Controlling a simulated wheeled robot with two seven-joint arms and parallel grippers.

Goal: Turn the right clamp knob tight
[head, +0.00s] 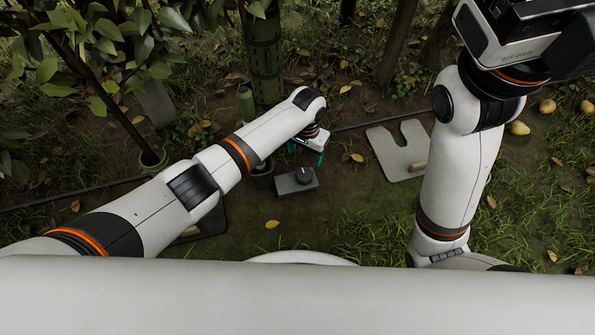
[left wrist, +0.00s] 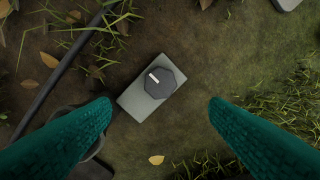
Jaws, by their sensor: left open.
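A dark, many-sided knob (head: 304,176) sits on a grey rectangular block (head: 295,187) on the ground. In the left wrist view the knob (left wrist: 159,82) has a white mark on top, pointing to the upper left, and the block (left wrist: 137,101) lies tilted. I see only this one knob clearly. My left gripper (head: 307,154) is beyond and above the block in the head view. Its teal fingers (left wrist: 160,112) are wide apart and empty, one either side of the block and apart from the knob. My right arm rises at the right, its fingers out of view.
A slotted grey plate (head: 385,155) lies right of the block. A green post (head: 265,50) and a green bottle-like object (head: 245,103) stand behind. A dark hose (left wrist: 50,88) runs along the ground. Leafy branches hang at the upper left. Yellow pears (head: 519,128) lie at the right.

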